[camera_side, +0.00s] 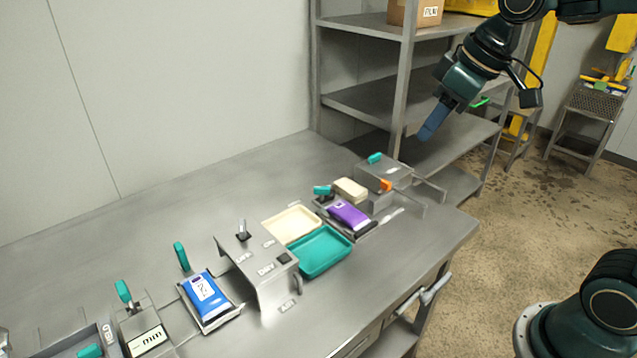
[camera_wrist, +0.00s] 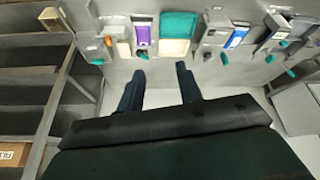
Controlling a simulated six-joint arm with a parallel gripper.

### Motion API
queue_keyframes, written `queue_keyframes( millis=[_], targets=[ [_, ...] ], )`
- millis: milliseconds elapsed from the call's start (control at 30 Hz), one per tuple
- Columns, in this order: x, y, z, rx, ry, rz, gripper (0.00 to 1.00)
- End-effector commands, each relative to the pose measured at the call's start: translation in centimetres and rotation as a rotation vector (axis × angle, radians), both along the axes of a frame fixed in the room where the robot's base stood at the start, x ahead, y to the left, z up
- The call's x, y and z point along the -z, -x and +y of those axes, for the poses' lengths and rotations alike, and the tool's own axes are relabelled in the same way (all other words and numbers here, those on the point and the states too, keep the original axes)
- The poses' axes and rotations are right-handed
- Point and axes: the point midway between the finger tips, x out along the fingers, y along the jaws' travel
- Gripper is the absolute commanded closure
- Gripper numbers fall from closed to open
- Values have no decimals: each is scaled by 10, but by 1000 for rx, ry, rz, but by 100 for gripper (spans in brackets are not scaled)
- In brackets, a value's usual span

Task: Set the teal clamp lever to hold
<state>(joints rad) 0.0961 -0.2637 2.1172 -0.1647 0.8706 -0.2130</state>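Several teal levers show on the steel bench, and I cannot tell which is the clamp lever; no "hold" mark is readable. One teal lever (camera_side: 181,256) stands upright behind a blue pouch (camera_side: 208,297). Another teal lever (camera_side: 123,291) stands on the block to its left. A teal handle (camera_side: 322,190) is by the purple pouch (camera_side: 349,215), and a teal knob (camera_side: 375,158) is on the grey box. My gripper (camera_side: 432,123) is high above the bench's right end, apart from all of them. In the wrist view my gripper (camera_wrist: 158,80) has its fingers apart with nothing between them.
A cream tray (camera_side: 291,224) and a teal tray (camera_side: 320,252) lie mid-bench. A grey switch panel (camera_side: 262,268) stands left of them. A grey box (camera_side: 383,174) with an orange part is at the right end. A metal shelf (camera_side: 404,75) rises close behind my gripper.

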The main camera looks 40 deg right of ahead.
Motion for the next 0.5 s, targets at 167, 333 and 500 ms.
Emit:
queue_keyframes(
  millis=[167, 333, 500],
  targets=[
    [6, -45, -6, -69, 6, 19, 65],
    [16, -86, -13, -139, 8, 31, 65],
    [33, -126, -22, -205, 9, 41, 65]
  ],
)
